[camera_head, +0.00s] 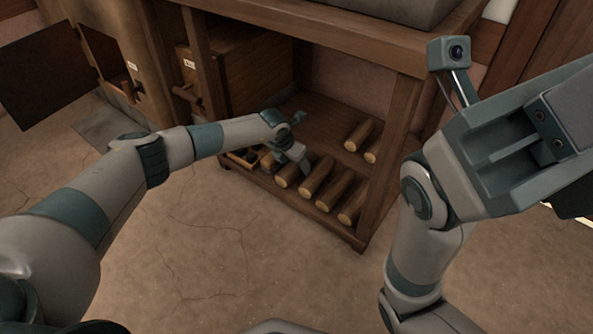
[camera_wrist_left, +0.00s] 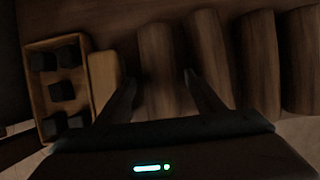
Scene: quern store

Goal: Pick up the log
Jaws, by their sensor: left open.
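Several brown logs with pale cut ends lie side by side on the low wooden shelf, among them a log (camera_head: 318,177) right of my left gripper. My left gripper (camera_head: 299,157) is open, low over the left end of this row. In the left wrist view its two fingers (camera_wrist_left: 160,82) stand apart, one on each side of a log (camera_wrist_left: 158,50). I cannot tell whether the fingers touch it. My right arm's wrist (camera_head: 500,160) is at the right, near the camera; its fingertips cannot be made out.
A small compartment box (camera_wrist_left: 38,95) with dark lumps and a pale wooden block (camera_wrist_left: 104,72) sit left of the logs. Two more logs (camera_head: 360,135) lie farther back. The shelf post (camera_head: 384,160) and tabletop (camera_head: 345,40) frame the space. A wooden crate (camera_head: 250,75) stands behind.

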